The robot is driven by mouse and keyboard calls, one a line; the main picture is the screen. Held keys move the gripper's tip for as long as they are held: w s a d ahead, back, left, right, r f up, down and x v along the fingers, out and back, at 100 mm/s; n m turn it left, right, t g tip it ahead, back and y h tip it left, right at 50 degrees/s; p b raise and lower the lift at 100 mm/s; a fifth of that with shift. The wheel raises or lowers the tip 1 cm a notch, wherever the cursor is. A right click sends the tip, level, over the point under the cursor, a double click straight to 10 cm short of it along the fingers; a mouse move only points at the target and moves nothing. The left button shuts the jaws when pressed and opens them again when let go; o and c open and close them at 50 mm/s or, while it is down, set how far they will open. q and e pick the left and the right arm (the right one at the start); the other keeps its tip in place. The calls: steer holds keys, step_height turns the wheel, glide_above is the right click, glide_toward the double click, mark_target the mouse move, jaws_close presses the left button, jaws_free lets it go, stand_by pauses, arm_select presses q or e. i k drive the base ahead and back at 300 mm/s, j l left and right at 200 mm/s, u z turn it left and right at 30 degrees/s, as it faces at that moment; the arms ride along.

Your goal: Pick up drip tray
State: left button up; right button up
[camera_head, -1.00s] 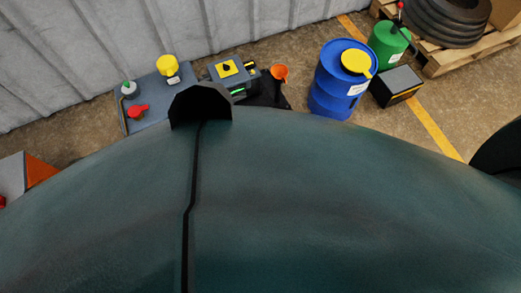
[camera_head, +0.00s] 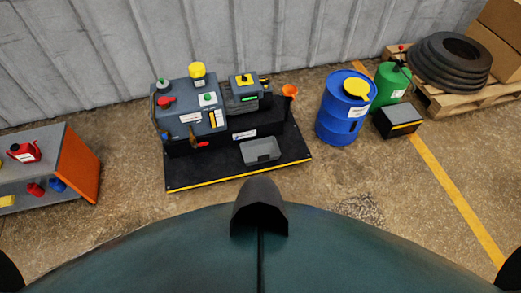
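A grey shallow tray (camera_head: 260,152), which looks like the drip tray, lies on the black base mat (camera_head: 215,177) with a yellow front edge. It is just in front of the black lower body (camera_head: 248,133) of a machine and looks empty. Neither of my grippers is in view. Only my own dark green body and dark rounded parts at the lower corners show.
The grey machine (camera_head: 188,117) stands against the corrugated wall. A blue drum (camera_head: 343,115), green can (camera_head: 390,85) and black box (camera_head: 398,122) stand right. An orange-sided bench (camera_head: 78,165) is left. Floor before the mat is clear.

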mark_target(265, 149)
steer(key=k, duration=0.1)
steer(key=i+j, duration=0.55)
steer(key=i+z, duration=0.2)
steer(key=z, duration=0.15)
steer(key=i+j+z, duration=0.15)
steer(key=z, duration=0.25)
steer(key=i+j+z, duration=0.15)
steer(key=z, duration=0.2)
steer(key=i, duration=0.85)
steer(key=z, duration=0.05)
